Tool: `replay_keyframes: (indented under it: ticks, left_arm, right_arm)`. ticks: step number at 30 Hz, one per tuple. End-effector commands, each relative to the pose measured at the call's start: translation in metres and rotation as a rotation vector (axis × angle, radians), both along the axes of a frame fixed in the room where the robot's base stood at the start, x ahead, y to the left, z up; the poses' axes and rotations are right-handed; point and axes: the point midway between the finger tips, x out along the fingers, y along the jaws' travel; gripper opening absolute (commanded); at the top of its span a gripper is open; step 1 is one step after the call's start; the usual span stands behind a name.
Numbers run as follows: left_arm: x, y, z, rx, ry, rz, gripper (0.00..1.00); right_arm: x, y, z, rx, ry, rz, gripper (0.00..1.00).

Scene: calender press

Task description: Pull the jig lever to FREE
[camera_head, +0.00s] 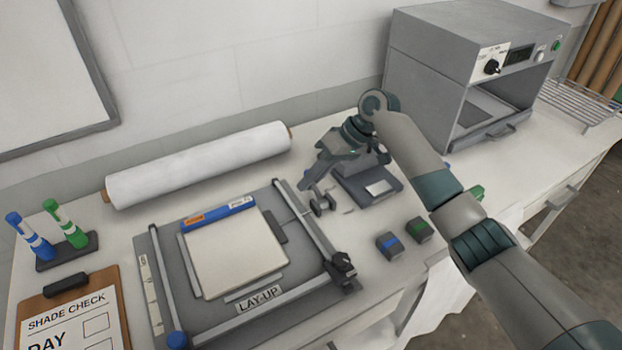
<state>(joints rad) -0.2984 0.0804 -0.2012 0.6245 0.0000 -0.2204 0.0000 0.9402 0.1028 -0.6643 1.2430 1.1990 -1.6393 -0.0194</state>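The grey lay-up jig (165,262) lies on the bench, labelled LAY-UP, with a pale square sheet (238,252) and a blue-and-orange strip at the sheet's far edge. A metal bar (262,312) runs along the jig's near side, from a blue knob (177,340) to a black clamp piece (342,270). I cannot tell for sure which part is the lever, and I read no FREE mark. My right gripper (318,186) hangs beyond the jig's far right corner, apart from the knob and clamp. Its finger opening is unclear. My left gripper is out of view.
A dark block with a pale label (380,187) stands just right of my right gripper. Small blue-topped (388,245) and green-topped (419,229) blocks sit right of the jig. A white roll (200,165) lies behind. A grey oven (440,75) stands at right, a clipboard (70,315) at left.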

Motion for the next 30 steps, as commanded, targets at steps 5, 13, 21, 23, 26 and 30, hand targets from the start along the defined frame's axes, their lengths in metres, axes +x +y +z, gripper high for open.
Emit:
replay_keyframes:
  ticks: [5, 13, 21, 23, 26, 30]
  left_arm:
    - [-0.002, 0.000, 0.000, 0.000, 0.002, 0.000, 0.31]
    - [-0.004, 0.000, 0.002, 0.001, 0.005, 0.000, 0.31]
    - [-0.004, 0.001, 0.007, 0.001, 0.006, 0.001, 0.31]
    - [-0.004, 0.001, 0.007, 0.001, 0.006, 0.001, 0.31]
    - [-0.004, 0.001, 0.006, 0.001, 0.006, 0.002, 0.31]
    - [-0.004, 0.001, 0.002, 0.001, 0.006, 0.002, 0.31]
  right_arm:
    - [0.001, -0.001, 0.000, -0.001, -0.001, -0.002, 0.00]
    - [0.000, -0.001, 0.002, 0.015, -0.023, -0.004, 0.00]
    - [-0.004, -0.004, 0.009, 0.084, -0.124, -0.002, 0.00]
    - [-0.006, -0.005, 0.011, 0.106, -0.159, -0.003, 0.00]
    - [-0.009, -0.007, 0.014, 0.146, -0.219, -0.003, 0.00]
    - [-0.013, -0.010, 0.017, 0.206, -0.308, -0.004, 0.00]
